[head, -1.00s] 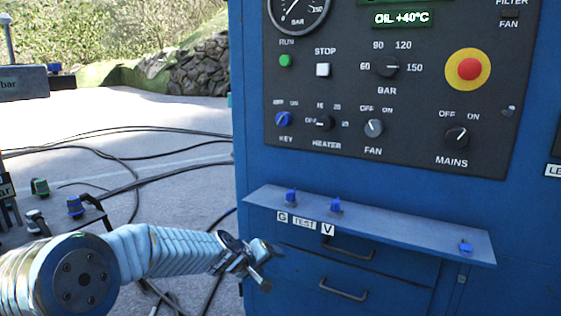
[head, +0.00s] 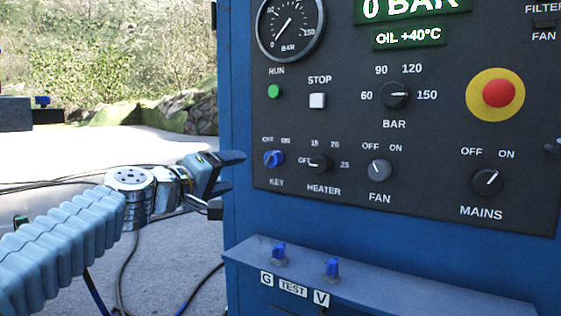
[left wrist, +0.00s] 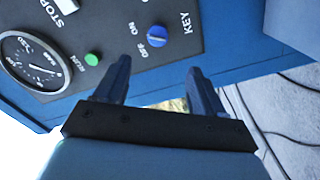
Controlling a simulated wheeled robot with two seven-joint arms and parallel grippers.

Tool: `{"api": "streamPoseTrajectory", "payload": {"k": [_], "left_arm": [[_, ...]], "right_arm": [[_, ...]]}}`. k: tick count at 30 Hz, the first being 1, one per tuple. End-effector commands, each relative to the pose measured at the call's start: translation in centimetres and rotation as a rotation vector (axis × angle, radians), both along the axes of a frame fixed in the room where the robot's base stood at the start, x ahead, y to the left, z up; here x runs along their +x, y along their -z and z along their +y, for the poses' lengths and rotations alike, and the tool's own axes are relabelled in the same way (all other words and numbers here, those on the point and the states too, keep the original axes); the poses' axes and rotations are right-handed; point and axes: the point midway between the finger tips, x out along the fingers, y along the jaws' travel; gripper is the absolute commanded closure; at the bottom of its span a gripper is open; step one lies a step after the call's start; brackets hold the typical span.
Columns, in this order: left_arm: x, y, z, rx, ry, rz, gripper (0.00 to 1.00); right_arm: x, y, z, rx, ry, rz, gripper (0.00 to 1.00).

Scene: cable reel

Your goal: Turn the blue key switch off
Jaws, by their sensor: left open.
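The blue key switch (head: 273,158) sits at the lower left of the dark control panel, above the label KEY and below the words OFF and ON. Its small handle seems to lean up and right, towards ON. It also shows in the left wrist view (left wrist: 156,36), beyond the fingertips. My left gripper (head: 228,183) is open and empty, just left of the panel's edge and apart from the switch. In the left wrist view its two dark fingers (left wrist: 158,68) stand apart with the panel ahead. My right gripper is out of view.
The heater knob (head: 318,163) is close right of the key switch, with the fan knob (head: 380,169) further right. A green RUN button (head: 274,91) is above. A blue shelf (head: 410,300) with blue connectors juts out below the panel.

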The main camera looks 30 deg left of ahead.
Motion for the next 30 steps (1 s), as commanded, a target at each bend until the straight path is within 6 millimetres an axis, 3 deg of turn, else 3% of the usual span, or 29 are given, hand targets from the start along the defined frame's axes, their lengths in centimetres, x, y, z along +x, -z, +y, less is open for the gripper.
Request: {"api": "streamPoseTrajectory", "payload": {"k": [4,7,21,30], "left_arm": [[0.3,-0.4,0.0,0.000,0.000,-0.007,0.31],[1.7,-0.3,-0.2,0.001,0.002,-0.004,0.31],[11.6,-0.5,-0.9,-0.001,0.001,-0.004,0.31],[13.6,-0.2,-1.1,0.001,-0.001,-0.005,0.31]], "right_arm": [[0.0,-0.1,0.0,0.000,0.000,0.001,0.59],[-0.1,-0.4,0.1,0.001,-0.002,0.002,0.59],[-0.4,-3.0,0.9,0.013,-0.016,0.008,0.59],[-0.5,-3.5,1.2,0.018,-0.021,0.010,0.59]]}}
